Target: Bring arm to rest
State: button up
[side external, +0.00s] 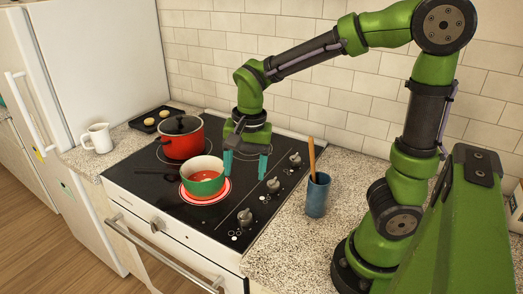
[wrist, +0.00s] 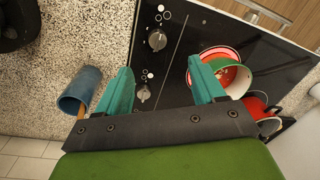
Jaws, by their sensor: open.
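My gripper (side external: 246,163) hangs over the right part of the black stove top, with its two teal fingers apart and nothing between them. In the wrist view my gripper (wrist: 160,90) is also open and empty above the stove's control strip. A green and white pot (side external: 203,178) with red contents sits on a red and white round on the front burner, left of my gripper. It also shows in the wrist view (wrist: 238,82), partly hidden by the right finger. My arm is bent and reaches over the counter.
A red lidded pot (side external: 182,140) stands on the back burner. A blue cup (side external: 317,197) with a wooden utensil stands on the counter right of the knobs (side external: 273,185). A white pitcher (side external: 97,138) and dark tray (side external: 156,120) are at the left. The tiled wall rises behind.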

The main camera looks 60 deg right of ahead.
jog(key=s+a+r+n+t+y, duration=0.1)
jog(key=s+a+r+n+t, duration=0.1)
jog(key=s+r+n+t, duration=0.4)
jog(key=shift+s+r+n, duration=0.75)
jog(key=shift+s+n, duration=0.15)
jog(key=shift+n, duration=0.5)
